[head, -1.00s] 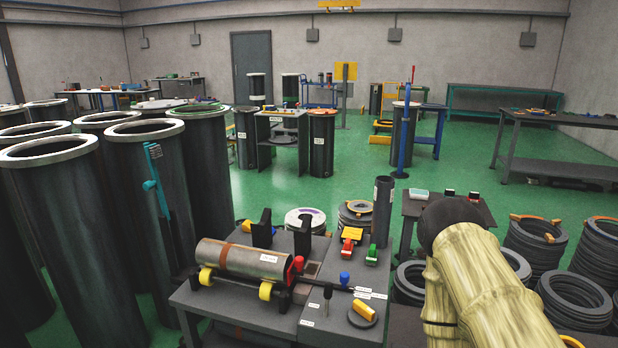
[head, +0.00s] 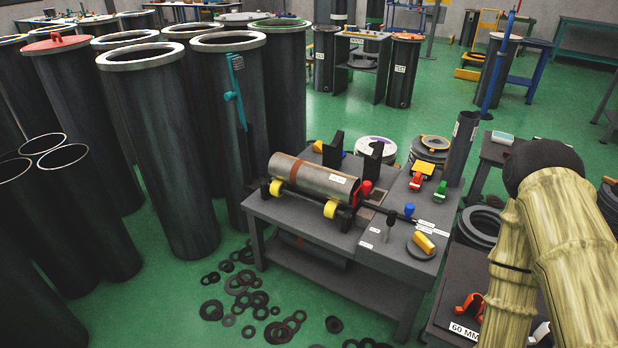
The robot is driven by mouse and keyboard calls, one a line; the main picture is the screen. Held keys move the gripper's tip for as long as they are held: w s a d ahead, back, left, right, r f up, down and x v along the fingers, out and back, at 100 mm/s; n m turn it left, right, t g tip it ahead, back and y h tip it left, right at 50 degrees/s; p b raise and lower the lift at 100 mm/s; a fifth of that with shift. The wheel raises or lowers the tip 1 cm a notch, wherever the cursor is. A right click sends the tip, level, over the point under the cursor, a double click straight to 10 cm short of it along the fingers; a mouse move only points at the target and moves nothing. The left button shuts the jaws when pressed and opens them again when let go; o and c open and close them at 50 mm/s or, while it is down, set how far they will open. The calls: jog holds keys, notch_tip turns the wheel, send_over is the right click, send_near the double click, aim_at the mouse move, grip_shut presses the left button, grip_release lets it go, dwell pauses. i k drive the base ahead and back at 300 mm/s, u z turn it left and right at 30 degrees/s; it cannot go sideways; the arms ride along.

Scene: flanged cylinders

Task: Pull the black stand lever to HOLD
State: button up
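A short upright black lever (head: 390,224) stands on the front part of the grey bench (head: 300,227), beside small white labels too small to read. It looks like the black stand lever, though I cannot read which label marks HOLD. A steel cylinder (head: 322,180) with a brown band lies on yellow rollers (head: 330,209) to its left. My arm rises at the right of the head view in a pale ribbed cover with a dark rounded joint. My gripper is not in view.
Close to the lever are a blue knob (head: 409,209), a red knob (head: 366,188) and a yellow handle (head: 424,242) on a round base. Tall dark flanged cylinders (head: 160,150) crowd the left. Black rings (head: 255,300) litter the floor before the bench. A dark tube (head: 462,150) stands behind.

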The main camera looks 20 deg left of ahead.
aim_at(392, 215)
jog(key=z, duration=0.05)
jog(key=k, duration=0.45)
jog(key=u, duration=0.85)
jog(key=i, duration=1.35)
jog(key=z, duration=0.3)
